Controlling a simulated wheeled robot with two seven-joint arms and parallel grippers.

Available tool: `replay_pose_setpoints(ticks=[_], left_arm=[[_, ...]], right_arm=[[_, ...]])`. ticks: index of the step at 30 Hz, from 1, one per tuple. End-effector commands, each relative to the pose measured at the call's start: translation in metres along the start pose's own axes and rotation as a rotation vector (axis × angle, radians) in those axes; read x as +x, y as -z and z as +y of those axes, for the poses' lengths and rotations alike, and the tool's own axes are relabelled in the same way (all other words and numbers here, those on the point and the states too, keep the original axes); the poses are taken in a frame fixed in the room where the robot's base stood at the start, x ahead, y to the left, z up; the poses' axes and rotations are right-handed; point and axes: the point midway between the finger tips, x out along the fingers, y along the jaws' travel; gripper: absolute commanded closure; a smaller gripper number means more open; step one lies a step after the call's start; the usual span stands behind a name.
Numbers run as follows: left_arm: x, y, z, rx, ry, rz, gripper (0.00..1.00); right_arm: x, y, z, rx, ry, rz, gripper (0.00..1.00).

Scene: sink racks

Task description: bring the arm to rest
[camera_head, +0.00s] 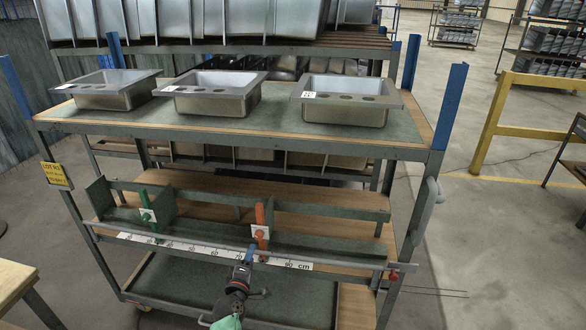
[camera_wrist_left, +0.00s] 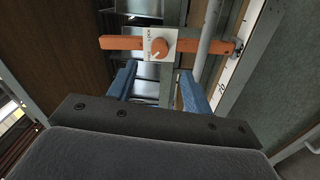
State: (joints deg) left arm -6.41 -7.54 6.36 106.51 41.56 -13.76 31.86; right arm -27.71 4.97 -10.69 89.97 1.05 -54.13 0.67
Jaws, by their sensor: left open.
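My left gripper (camera_head: 250,254) is at the front of the rack, just below the orange divider handle (camera_head: 261,220) with its white tag. In the left wrist view my left gripper (camera_wrist_left: 158,72) has its two blue fingers spread, with nothing between them. The orange handle (camera_wrist_left: 120,43) lies across that view just beyond the fingertips, apart from them as far as I can tell. The handle has a round orange knob on its white tag (camera_wrist_left: 148,43). My right gripper is in neither view.
A green handle (camera_head: 147,208) stands farther left along the white ruler strip (camera_head: 190,247). Three metal sinks (camera_head: 215,92) sit on the rack's upper shelf (camera_head: 270,127). A red knob (camera_head: 393,275) is at the ruler rail's right end. Floor at the right (camera_head: 500,230) is clear.

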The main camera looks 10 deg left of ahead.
Motion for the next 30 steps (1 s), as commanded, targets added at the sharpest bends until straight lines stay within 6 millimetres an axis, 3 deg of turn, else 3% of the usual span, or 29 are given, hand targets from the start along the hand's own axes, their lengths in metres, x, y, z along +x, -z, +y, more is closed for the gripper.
replay_pose_setpoints(ticks=[5, 8, 11, 16, 23, 30], left_arm=[[0.000, -0.007, -0.004, 0.084, 0.021, -0.036, 0.50], [-0.002, -0.020, -0.020, 0.223, 0.080, -0.112, 0.50], [-0.005, -0.043, -0.053, 0.398, 0.172, -0.225, 0.50], [-0.026, -0.090, -0.126, 0.701, 0.336, -0.467, 0.50], [-0.106, -0.129, -0.238, 0.987, 0.544, -0.773, 0.50], [-0.217, -0.146, -0.337, 1.153, 0.719, -1.019, 0.50]], right_arm=[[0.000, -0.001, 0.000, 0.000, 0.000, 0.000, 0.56], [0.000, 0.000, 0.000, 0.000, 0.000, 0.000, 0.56], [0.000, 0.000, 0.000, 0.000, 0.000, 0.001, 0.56], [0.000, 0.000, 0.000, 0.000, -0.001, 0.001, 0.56], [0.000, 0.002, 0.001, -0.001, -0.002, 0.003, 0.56], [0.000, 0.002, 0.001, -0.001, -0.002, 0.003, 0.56]])
